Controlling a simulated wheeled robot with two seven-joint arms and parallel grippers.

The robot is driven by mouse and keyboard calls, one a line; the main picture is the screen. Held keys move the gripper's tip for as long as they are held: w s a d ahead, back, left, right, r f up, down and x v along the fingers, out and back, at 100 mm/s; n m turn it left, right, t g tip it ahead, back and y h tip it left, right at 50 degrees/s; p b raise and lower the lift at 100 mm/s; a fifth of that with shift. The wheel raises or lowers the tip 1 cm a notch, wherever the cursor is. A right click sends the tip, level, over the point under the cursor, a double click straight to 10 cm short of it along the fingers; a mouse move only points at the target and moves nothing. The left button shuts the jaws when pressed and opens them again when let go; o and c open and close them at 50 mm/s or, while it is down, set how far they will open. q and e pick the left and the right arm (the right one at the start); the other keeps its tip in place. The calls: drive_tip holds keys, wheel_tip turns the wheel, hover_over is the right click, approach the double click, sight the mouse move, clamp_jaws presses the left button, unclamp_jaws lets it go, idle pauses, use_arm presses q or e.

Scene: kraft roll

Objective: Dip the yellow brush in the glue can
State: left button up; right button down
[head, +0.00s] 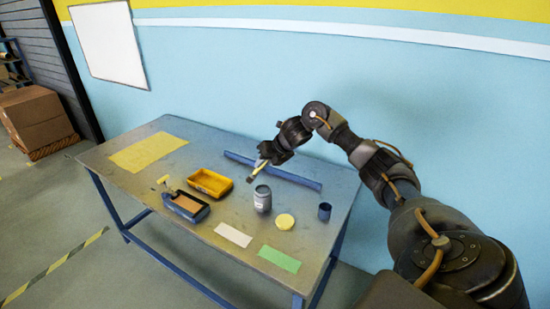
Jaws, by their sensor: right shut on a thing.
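My right gripper (265,158) is shut on the yellow brush (257,169) and holds it above the table. The brush is tilted, with its dark bristle end (250,179) pointing down and to the left. The glue can (262,199) is a grey cylinder with a pale label, standing upright and open on the table just right of and below the bristles in the picture. The bristles appear apart from the can. My left gripper is not in view.
A round yellow lid (285,221), a dark blue cup (324,211), a white card (233,235) and a green card (279,259) lie near the can. A yellow tray (210,183), a blue-black box (186,206), a yellow sheet (148,152) and a blue bar (273,170) are also on the table (150,190).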

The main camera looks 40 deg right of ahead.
drive_tip(key=d, duration=0.1)
drive_tip(key=d+m+h, duration=0.1)
drive_tip(key=d, duration=0.1)
drive_tip(key=s+d+m, duration=0.1)
drive_tip(key=shift+d+f+t, duration=0.2)
drive_tip(key=shift+d+t, duration=0.05)
drive_tip(key=shift+t, duration=0.15)
drive_tip(key=shift+f, duration=0.1)
drive_tip(key=shift+f+b, duration=2.45)
drive_tip(key=shift+f, duration=0.45)
drive_tip(key=shift+f+b, duration=0.45)
drive_tip(key=shift+f, duration=0.1)
drive_tip(key=shift+r, duration=0.15)
wheel_tip(320, 180, up, 7)
drive_tip(key=p, duration=0.6)
drive_tip(key=shift+a, duration=0.1)
